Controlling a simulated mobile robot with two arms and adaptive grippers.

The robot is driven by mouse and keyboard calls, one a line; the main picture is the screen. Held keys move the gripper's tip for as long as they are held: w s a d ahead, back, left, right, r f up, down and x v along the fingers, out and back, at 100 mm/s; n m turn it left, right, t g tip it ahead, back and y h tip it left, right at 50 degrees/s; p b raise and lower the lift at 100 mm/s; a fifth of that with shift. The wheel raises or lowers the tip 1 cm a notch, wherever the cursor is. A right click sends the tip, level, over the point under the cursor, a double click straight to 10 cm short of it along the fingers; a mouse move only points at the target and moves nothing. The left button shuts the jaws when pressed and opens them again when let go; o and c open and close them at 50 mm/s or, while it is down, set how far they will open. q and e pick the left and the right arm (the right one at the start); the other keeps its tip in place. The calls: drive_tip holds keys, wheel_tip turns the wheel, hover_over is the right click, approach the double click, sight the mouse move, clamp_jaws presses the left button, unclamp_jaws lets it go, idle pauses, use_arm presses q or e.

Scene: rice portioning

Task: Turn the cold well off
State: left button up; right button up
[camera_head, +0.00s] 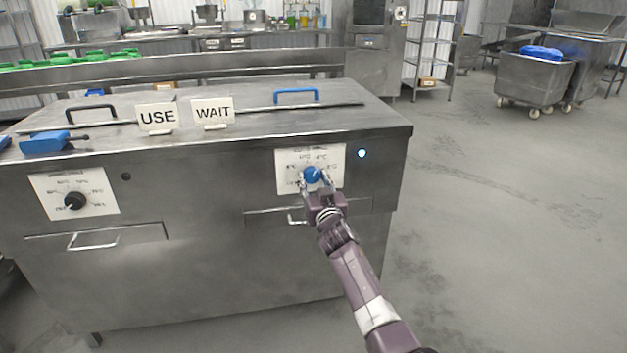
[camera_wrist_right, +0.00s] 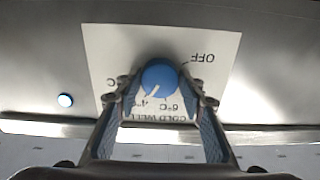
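The cold well's blue knob (camera_head: 313,174) sits on a white dial plate (camera_head: 335,158) at the right of the steel counter's front. In the right wrist view the plate (camera_wrist_right: 110,50) appears upside down, with COLD WELL and OFF readable. There the white mark on the knob (camera_wrist_right: 160,75) points to the lower left, near 4°C and away from OFF. My right gripper (camera_head: 315,183) is at the knob, one finger on each side. Its fingertips (camera_wrist_right: 160,88) lie close to the knob's sides; whether they touch is unclear. My left gripper is in neither view.
A small light (camera_head: 362,153) glows right of the plate. A second dial with a black knob (camera_head: 75,201) is at the counter's left. A drawer handle (camera_head: 297,219) sits below the gripper. USE (camera_head: 157,116) and WAIT (camera_head: 212,112) signs stand on top.

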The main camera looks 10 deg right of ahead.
drive_tip(key=c, duration=0.3)
drive_tip(key=shift+c, duration=0.2)
